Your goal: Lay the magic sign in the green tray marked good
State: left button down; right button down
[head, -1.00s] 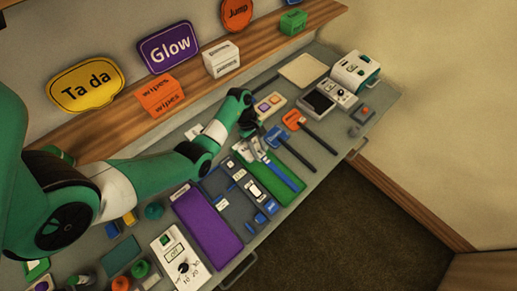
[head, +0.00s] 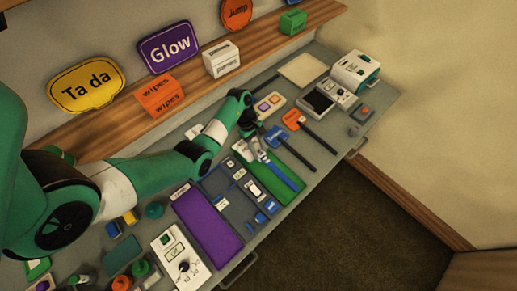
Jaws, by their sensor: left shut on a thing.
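The green tray (head: 291,195) lies on the bench at the middle of the head view, with a small white label at its upper left end that is too small to read. My left gripper (head: 257,147) is over the upper end of this tray, shut on a sign with a blue handle (head: 283,176). The handle runs down and right along the tray. The sign's face is mostly hidden by the gripper and its words cannot be read. I cannot tell whether the sign touches the tray floor. My right gripper is not in view.
A purple tray (head: 210,228) and a grey tray (head: 232,200) with several small items lie left of the green tray. A blue sign (head: 276,135) and an orange sign (head: 292,119), both dark-handled, lie to its right. A shelf (head: 118,126) runs behind.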

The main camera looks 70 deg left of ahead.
pick_arm(q)
jog(key=shift+f, duration=0.1)
jog(key=shift+f+b, duration=0.7)
jog(key=shift+f, duration=0.1)
jog(key=shift+f+b, duration=0.35)
jog(key=shift+f, duration=0.2)
dwell(0.3)
jog(key=shift+f, duration=0.45)
dwell(1.5)
jog(key=shift+c, duration=1.3)
grip_release()
notch_tip(320, 180, up, 8)
jog(key=p, duration=0.8)
